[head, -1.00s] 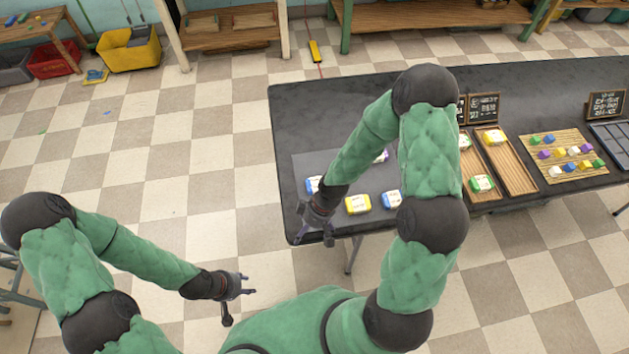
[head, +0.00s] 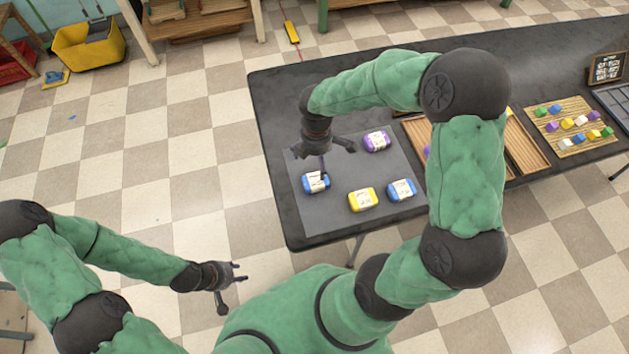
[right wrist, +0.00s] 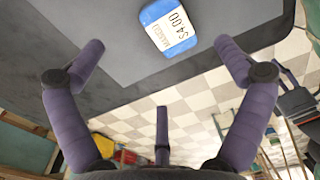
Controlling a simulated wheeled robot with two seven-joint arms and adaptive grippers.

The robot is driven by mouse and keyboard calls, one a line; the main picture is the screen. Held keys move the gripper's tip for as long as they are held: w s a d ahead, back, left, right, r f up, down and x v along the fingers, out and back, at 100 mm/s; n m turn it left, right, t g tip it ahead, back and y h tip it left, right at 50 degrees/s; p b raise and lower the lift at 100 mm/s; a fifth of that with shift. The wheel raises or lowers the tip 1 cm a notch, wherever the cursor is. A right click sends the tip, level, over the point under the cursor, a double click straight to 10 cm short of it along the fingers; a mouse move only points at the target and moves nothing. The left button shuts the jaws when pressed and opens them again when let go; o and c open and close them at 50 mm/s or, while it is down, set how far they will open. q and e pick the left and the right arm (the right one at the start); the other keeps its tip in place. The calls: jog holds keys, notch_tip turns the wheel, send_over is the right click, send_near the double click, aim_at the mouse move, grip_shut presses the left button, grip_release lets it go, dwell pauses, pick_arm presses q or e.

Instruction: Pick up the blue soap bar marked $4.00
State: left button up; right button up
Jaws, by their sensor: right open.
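A blue soap bar with a white label reading "$4.00" and "MANGO" (right wrist: 167,27) lies at the top of the right wrist view. In the head view, the blue bar (head: 309,187) at the mat's left lies just below my right gripper (head: 323,153), partly covered by a finger. My right gripper is open and empty, its fingers spread wide in the right wrist view (right wrist: 160,50); the bar lies beyond the fingertips. Another blue bar (head: 402,190) lies farther right, its label unreadable. My left gripper (head: 236,274) is open and empty, off the table.
A yellow bar (head: 363,200) and a purple bar (head: 377,141) share the grey mat (head: 345,225) on the black table (head: 275,120). Wooden trays (head: 525,145) and a slatted board with small coloured blocks (head: 575,143) stand right. My right upper arm hides part of the table.

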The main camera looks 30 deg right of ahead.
aim_at(314, 177)
notch_tip(314, 177, down, 4)
jog(key=shift+r+b, duration=0.2)
jog(key=shift+b, duration=0.25)
jog(key=shift+a+f+b, duration=0.15)
jog(key=shift+f+b, duration=0.55)
jog(key=shift+f, duration=0.6)
jog(key=shift+a+f+b, duration=0.1)
jog(key=shift+f+b, duration=0.6)
jog(key=shift+f, duration=0.6)
jog(key=c, duration=1.2)
